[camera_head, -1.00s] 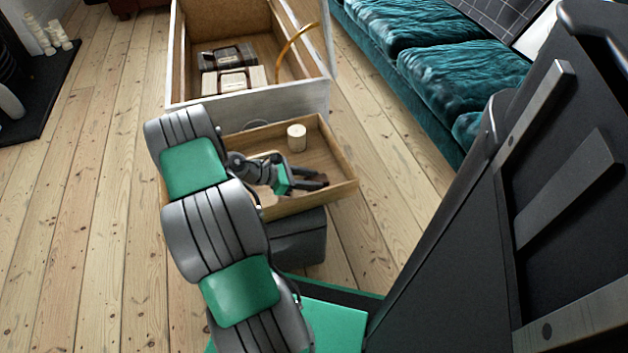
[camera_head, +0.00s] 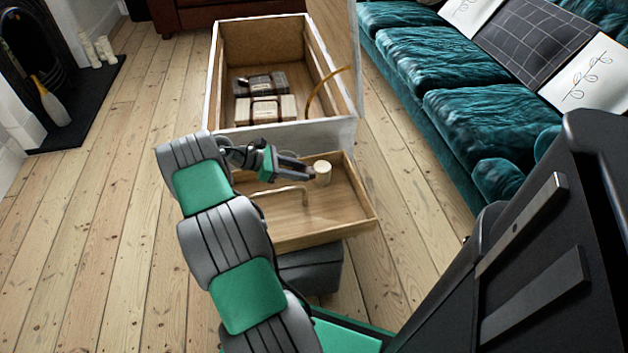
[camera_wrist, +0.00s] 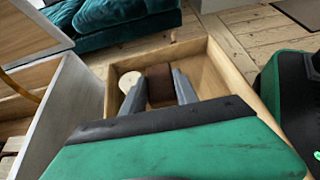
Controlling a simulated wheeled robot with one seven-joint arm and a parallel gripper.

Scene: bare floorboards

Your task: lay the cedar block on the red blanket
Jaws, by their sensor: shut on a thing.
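My gripper (camera_head: 300,168) hangs above the open wooden drawer (camera_head: 345,217), just left of a pale cylinder (camera_head: 322,173) as the head view shows it. In the wrist view my gripper (camera_wrist: 160,90) is shut on a dark brown block (camera_wrist: 159,78), which I take to be the cedar block. The block sits between the two grey fingers, with the cylinder (camera_wrist: 131,79) beside it in the picture. In the head view the block is too small and dark to make out clearly. I see no red blanket in either view.
A white-edged open chest (camera_head: 345,100) behind the drawer holds a dark and a pale strapped case (camera_head: 266,110). A hoop-like tan handle (camera_head: 280,191) shows at the drawer. A teal sofa (camera_head: 450,80) stands right. The floorboards at left are clear.

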